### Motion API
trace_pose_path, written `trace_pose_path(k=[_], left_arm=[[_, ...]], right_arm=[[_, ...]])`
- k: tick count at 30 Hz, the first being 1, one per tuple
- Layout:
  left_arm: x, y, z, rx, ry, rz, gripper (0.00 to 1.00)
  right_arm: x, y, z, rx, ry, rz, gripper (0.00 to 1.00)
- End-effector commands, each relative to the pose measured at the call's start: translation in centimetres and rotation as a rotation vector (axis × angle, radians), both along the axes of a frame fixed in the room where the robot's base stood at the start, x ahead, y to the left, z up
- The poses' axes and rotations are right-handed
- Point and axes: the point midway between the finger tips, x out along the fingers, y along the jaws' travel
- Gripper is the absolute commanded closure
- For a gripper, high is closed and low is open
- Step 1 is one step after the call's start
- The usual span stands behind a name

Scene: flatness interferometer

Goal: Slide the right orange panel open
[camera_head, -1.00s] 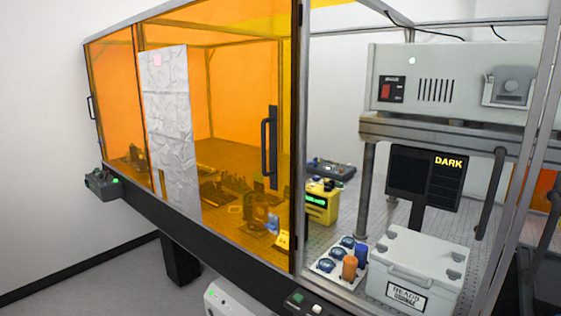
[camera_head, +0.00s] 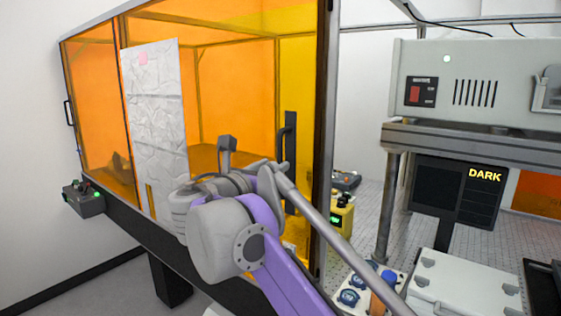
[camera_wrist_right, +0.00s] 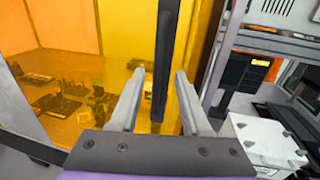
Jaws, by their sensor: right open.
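The right orange panel (camera_head: 235,80) is a see-through amber sheet on the enclosure's front. Its right edge is a dark vertical frame, and the bay to the right of it stands open. A black upright handle (camera_head: 291,130) is near that edge. My right arm crosses in front of the panel, and its gripper end is close to the handle, partly hidden by the arm. In the right wrist view my right gripper (camera_wrist_right: 160,75) is open, with one finger on each side of the black handle (camera_wrist_right: 165,50). I cannot tell whether a finger touches it. My left gripper is out of view.
A crinkled silvery sheet (camera_head: 155,120) covers part of the front at left. A control box (camera_head: 84,199) sits at the left corner. In the open bay are a yellow device (camera_head: 341,214), a DARK display (camera_head: 459,190) and a pale case (camera_head: 465,288).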

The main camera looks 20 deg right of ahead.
Motion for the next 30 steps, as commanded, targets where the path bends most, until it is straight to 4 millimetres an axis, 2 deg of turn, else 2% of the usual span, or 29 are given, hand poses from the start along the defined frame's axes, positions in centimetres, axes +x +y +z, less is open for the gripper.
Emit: trace_pose_path(k=[3,9,20,27,28,30], left_arm=[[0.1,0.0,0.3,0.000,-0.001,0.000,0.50],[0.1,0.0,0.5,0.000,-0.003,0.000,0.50],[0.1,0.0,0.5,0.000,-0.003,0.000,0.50],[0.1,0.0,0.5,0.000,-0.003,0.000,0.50],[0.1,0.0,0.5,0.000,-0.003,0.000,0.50],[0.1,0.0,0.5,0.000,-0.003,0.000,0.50]], right_arm=[[1.6,-1.5,0.1,0.000,0.000,-0.003,0.53],[3.3,-2.9,0.0,0.001,-0.001,-0.001,0.53],[3.6,-3.1,0.0,0.001,0.000,0.001,0.53],[3.6,-3.1,0.0,0.002,-0.001,0.000,0.96],[3.6,-3.1,0.0,0.002,-0.001,0.000,1.00],[3.6,-3.1,0.0,0.002,-0.001,0.000,1.00]])
